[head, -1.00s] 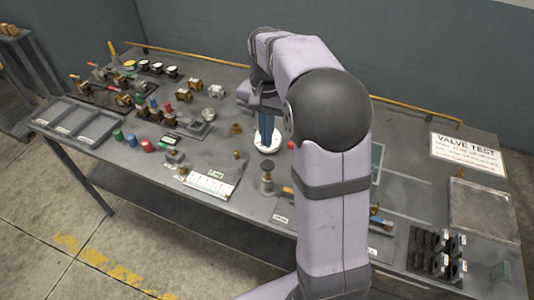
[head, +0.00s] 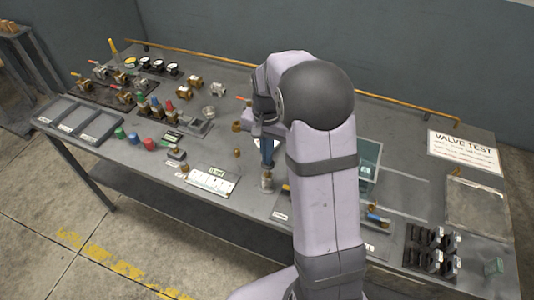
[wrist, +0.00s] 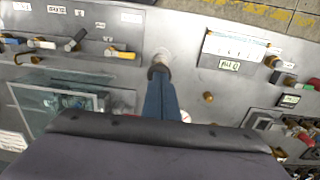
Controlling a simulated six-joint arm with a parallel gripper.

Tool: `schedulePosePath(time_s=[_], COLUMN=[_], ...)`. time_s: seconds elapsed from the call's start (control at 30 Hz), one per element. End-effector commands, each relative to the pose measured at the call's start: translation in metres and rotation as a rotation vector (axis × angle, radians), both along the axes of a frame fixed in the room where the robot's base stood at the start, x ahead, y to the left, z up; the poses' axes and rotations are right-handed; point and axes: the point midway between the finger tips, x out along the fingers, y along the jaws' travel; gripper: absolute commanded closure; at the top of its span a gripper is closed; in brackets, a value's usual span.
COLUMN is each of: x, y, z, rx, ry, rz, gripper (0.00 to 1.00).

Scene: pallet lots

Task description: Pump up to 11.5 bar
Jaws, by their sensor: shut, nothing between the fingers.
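My gripper (head: 267,166) is shut and empty, its blue fingers pointing down over a small upright metal post with a dark top, which looks like the pump (head: 267,183). In the wrist view the fingers (wrist: 159,80) end right at the post's dark top (wrist: 158,70); I cannot tell whether they touch it. A white scale panel (head: 211,182) lies left of the post; it also shows in the wrist view (wrist: 236,46), its reading too small to make out. A small dark display (head: 172,136) stands further left, also unreadable.
Valves with coloured handles (head: 155,108) and grey trays (head: 80,122) fill the left of the bench. A glassy teal box (head: 369,165) stands right of my arm. Black holders (head: 430,250) and a "VALVE TEST" sign (head: 464,152) are at the right.

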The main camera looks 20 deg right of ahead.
Motion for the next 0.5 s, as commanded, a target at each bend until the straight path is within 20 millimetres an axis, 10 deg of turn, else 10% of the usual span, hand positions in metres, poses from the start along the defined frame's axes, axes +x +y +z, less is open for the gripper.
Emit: schedulePosePath(time_s=[0.5], x=[0.000], y=[0.000], z=[-0.038], rx=[0.000], ry=[0.003], rz=[0.000], gripper=[1.00])
